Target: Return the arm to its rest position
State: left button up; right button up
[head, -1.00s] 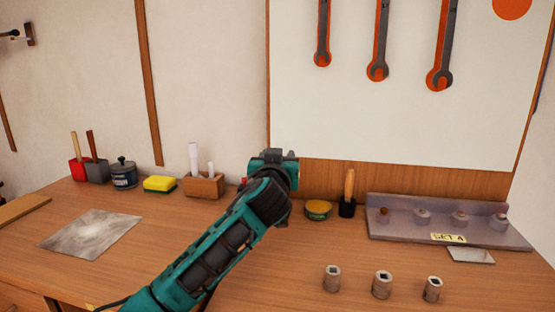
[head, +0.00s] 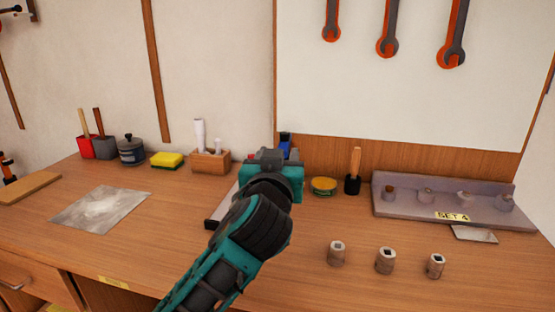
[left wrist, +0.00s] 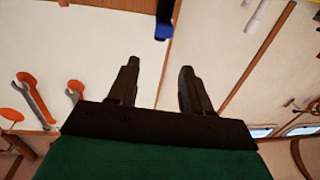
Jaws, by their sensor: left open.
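My left gripper (head: 272,158) shows at the end of my teal and black arm, over the middle of the workbench (head: 150,245). In the head view its fingers are mostly hidden behind its own wrist. In the left wrist view the two dark fingers (left wrist: 157,75) stand apart with nothing between them. A blue and black object (left wrist: 163,25) lies beyond the fingertips there, and a blue part (head: 286,140) shows behind the gripper in the head view. My right gripper is not in view.
Three loose sockets (head: 385,261) stand at the front right, before a grey socket rack (head: 410,211) labelled SET 4. A yellow sponge (head: 167,160), a wooden block (head: 210,164) and a brush (head: 354,172) line the back. A grey sheet (head: 100,209) lies at left.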

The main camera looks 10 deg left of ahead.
pick_arm(q)
jog(key=shift+s, duration=0.5)
